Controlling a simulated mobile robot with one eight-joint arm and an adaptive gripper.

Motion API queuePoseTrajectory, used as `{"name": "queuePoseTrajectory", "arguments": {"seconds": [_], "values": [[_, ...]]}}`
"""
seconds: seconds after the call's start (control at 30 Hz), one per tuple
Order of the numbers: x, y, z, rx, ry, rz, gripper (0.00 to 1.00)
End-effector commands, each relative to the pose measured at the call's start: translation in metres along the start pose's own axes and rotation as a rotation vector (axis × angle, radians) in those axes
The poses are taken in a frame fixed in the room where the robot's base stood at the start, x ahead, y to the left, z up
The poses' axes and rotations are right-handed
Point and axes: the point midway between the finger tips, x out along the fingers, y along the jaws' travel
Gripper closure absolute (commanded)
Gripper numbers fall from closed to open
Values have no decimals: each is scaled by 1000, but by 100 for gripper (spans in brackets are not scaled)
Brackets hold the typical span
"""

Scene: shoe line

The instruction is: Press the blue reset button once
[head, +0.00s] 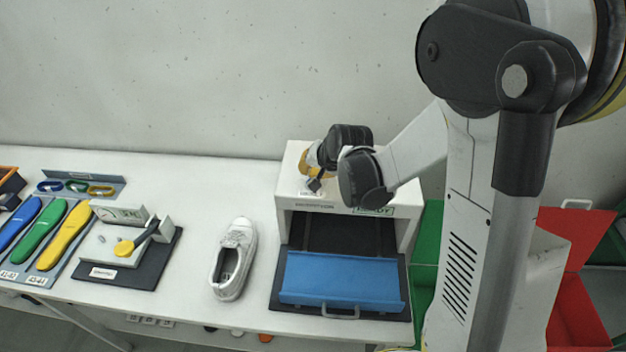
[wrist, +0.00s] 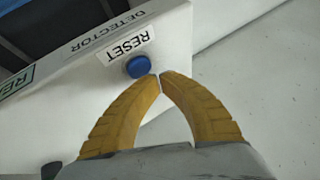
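The blue reset button (wrist: 138,66) shows in the wrist view, a round blue cap on the top of the white detector (wrist: 75,85), just below a RESET label (wrist: 131,46). My gripper (wrist: 159,75) has its two yellow fingers brought together, tips meeting, with nothing between them. The tips are right beside the button in the picture; I cannot tell whether they touch it. In the head view, my gripper (head: 314,180) is over the left part of the top of the detector (head: 290,185), and the button is not discernible there.
A blue flap (head: 340,278) with a handle lies at the detector's front. A white shoe (head: 234,258) stands to its left. Green and red bins (head: 575,300) stand at the right.

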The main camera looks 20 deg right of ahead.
Motion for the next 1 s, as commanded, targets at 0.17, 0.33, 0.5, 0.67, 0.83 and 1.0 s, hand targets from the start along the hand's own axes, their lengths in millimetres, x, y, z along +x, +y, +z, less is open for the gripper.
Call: {"name": "queuePoseTrajectory", "arguments": {"seconds": [0.17,0.33,0.5,0.67,0.83,1.0], "values": [[0,0,0,0,0,0,100],[-4,-2,-2,0,0,0,100],[-17,-9,-9,0,0,0,100],[-30,-16,-16,0,0,0,100],[-40,-22,-22,0,0,0,100],[-39,-21,-21,0,0,0,100]]}}
